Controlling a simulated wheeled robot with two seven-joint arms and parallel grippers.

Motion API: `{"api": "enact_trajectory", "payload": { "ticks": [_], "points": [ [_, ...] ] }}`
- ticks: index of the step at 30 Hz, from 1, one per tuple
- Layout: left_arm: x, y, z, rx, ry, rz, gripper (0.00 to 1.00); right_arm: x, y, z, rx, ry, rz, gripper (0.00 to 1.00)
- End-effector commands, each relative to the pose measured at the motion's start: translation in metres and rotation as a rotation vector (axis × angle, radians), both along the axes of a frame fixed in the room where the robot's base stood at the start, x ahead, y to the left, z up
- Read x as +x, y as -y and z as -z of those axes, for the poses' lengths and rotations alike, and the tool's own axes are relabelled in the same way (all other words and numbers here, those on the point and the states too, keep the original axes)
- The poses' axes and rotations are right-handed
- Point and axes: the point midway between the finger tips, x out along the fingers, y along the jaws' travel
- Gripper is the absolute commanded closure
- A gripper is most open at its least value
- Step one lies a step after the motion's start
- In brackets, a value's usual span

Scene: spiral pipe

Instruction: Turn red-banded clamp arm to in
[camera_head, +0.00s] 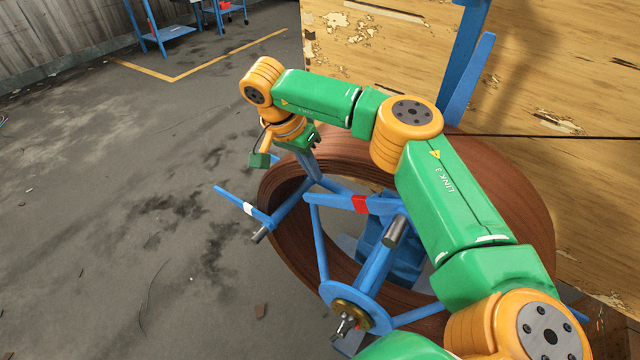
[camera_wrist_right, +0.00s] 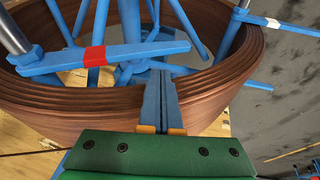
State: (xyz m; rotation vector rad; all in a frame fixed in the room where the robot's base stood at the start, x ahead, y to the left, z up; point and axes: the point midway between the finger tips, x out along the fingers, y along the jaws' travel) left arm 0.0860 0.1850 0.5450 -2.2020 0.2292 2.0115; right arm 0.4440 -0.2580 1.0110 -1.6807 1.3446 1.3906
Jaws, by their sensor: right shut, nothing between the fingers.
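The red-banded clamp arm (camera_head: 360,204) is a blue bar with a red band. It runs from beside a grey pin at the spool frame, across the opening of the brown coil (camera_head: 530,230). It also shows at upper left in the right wrist view (camera_wrist_right: 130,51), its free end close to the fingertips. My right gripper (camera_head: 313,172) is at the coil's far upper side, left of the red band in the head view. Its fingers (camera_wrist_right: 161,82) are together and empty; contact with the arm cannot be told. My left gripper is out of view.
A white-banded arm (camera_head: 230,199) points outward past the coil's left side. The hub (camera_head: 352,310) sits at the front centre, with blue spokes around it. A wooden panel (camera_head: 580,70) stands behind on the right. Open concrete floor (camera_head: 120,220) lies to the left.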

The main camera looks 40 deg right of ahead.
Motion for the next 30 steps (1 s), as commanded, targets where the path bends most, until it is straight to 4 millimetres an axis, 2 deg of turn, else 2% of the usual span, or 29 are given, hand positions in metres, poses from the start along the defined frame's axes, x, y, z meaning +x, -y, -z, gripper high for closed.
{"api": "enact_trajectory", "payload": {
  "ticks": [7,20,26,30],
  "points": [
    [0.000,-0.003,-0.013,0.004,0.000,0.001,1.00,-0.015,0.006,0.028,0.000,-0.002,0.001,1.00],
    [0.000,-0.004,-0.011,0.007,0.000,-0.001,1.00,-0.017,0.007,0.035,0.000,0.000,0.000,1.00],
    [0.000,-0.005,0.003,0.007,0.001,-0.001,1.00,-0.021,0.009,0.058,0.000,-0.001,0.002,1.00],
    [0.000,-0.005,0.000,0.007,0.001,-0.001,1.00,-0.021,0.008,0.056,0.001,0.000,0.001,1.00]
  ]
}}
